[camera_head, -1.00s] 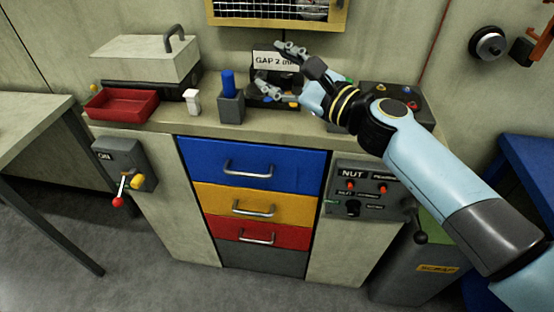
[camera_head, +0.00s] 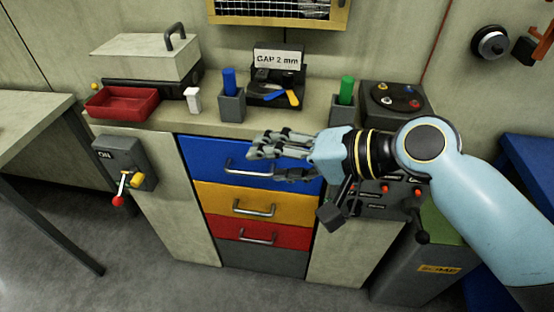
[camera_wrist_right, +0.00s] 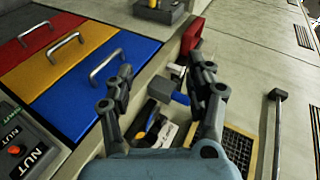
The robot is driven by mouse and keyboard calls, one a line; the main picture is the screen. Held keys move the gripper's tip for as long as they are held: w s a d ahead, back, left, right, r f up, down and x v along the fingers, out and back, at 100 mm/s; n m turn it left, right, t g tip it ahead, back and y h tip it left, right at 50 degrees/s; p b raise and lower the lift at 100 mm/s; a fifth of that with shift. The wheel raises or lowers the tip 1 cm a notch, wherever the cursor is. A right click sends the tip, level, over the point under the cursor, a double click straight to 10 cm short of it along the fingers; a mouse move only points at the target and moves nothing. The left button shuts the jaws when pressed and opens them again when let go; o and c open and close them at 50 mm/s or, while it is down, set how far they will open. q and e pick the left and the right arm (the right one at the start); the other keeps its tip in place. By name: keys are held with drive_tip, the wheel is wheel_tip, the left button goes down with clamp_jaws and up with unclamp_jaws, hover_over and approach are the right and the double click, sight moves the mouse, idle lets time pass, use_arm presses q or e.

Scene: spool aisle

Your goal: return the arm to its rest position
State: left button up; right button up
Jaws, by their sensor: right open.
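My right gripper (camera_head: 272,156) is open and empty. In the head view it hangs in front of the blue drawer (camera_head: 198,160), below the front edge of the bench top, and hides part of that drawer's face. My right forearm reaches in from the right edge of the view. In the right wrist view the two fingers (camera_wrist_right: 163,88) stand wide apart with nothing between them in their grip. The blue drawer (camera_wrist_right: 130,62) shows to their left there. My left gripper is not in the head view.
The bench top holds a red tray (camera_head: 122,103), a blue marker in a grey holder (camera_head: 231,107), a sign reading GAP 2 mm (camera_head: 277,60) and a green marker (camera_head: 347,88). A lever switch (camera_head: 124,165) is at left. A scrap bin (camera_head: 400,285) stands below my forearm.

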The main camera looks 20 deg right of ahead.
drive_tip(key=shift+s, duration=0.1)
idle(0.4)
drive_tip(key=s+d+f+g+h+b, duration=0.2)
drive_tip(key=s+d+f+b, duration=0.15)
drive_tip(key=f, duration=0.95)
drive_tip(key=s+d+f+g+h+b, duration=0.15)
drive_tip(key=s+f+b, duration=0.25)
drive_tip(key=f, duration=0.9)
drive_tip(key=s+d+f+g+h+b, duration=0.1)
drive_tip(key=s+d+f+h+b, duration=0.2)
drive_tip(key=f, duration=1)
drive_tip(key=s+d+f+n+g+h+b, duration=0.1)
drive_tip(key=s+d+f+n, duration=0.3)
drive_tip(key=s+f, duration=0.6)
drive_tip(key=s+d+f+n+g+h+b, duration=0.1)
drive_tip(key=s+d+f+n+g+b, duration=0.2)
drive_tip(key=s+f, duration=0.7)
drive_tip(key=s+d, duration=0.1)
drive_tip(key=s, duration=0.6)
drive_tip(key=shift+n+h+b, duration=0.35)
drive_tip(key=shift+n, duration=0.05)
